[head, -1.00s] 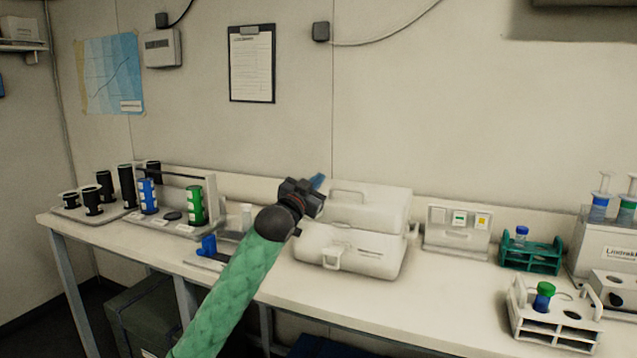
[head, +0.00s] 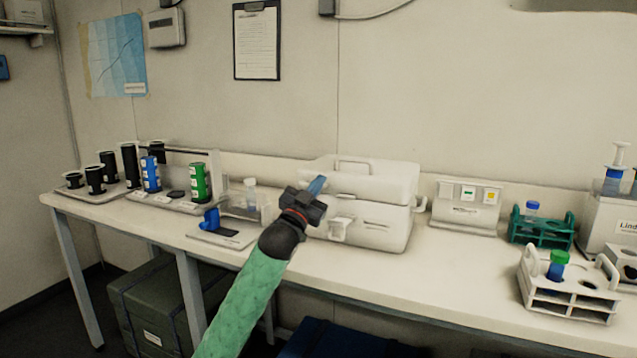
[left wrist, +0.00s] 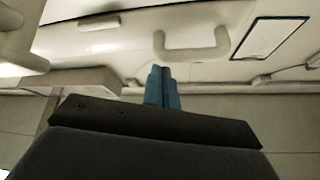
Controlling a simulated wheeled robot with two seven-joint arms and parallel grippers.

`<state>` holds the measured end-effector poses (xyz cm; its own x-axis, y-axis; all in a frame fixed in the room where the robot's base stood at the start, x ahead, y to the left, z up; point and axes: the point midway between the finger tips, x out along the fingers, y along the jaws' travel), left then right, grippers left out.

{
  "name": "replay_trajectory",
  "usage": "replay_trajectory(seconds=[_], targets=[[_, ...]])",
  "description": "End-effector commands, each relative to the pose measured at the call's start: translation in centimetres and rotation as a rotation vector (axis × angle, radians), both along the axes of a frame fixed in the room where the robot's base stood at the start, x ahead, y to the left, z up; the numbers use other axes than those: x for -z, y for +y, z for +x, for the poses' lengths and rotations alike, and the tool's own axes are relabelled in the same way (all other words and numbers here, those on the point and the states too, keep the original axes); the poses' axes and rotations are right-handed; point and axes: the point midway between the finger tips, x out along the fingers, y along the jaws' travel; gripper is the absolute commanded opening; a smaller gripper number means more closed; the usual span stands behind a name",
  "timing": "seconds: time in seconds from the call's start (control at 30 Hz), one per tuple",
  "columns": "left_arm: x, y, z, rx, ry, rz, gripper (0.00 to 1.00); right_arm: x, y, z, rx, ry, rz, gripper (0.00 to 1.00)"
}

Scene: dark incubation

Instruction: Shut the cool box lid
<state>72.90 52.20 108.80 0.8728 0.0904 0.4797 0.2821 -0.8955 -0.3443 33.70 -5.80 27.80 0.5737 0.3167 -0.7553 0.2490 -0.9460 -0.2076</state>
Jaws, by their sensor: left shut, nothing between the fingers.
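The white cool box (head: 385,228) stands on the bench, with a latch on its front. Its lid (head: 385,183), with a handle on top, lies over the body. A dark seam runs between them; I cannot tell whether the lid is fully seated. My left gripper (head: 317,184) is shut and empty, its blue fingertips at the lid's front left corner. It hides part of that corner, and contact is unclear. In the left wrist view the shut blue fingers (left wrist: 162,88) point at a pale surface with a white handle (left wrist: 191,48). My right gripper is out of view.
Left of the box are a rack with a blue and a green cylinder (head: 198,182) and a small blue-clamped stand (head: 212,219). Right of it are a switch panel (head: 465,205), a green rack (head: 541,230) and a white tube rack (head: 568,285). Bench in front of the box is clear.

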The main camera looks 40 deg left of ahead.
Motion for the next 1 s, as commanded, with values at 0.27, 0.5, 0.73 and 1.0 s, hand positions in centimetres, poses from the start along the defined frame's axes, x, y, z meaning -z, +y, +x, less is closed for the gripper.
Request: replay_trajectory(seconds=[0.27,0.5,0.73,1.0], targets=[[1.7,0.0,-0.2,0.0,0.001,0.0,0.0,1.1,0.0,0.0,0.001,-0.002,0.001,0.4],[2.1,0.0,-0.2,-0.001,0.004,-0.001,0.0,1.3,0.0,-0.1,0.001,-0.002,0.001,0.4],[2.2,0.0,-0.1,-0.001,0.006,-0.002,0.0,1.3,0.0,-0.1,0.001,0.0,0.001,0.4],[2.6,0.0,-0.5,-0.001,0.008,-0.003,0.0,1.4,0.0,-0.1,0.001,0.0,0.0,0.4]])
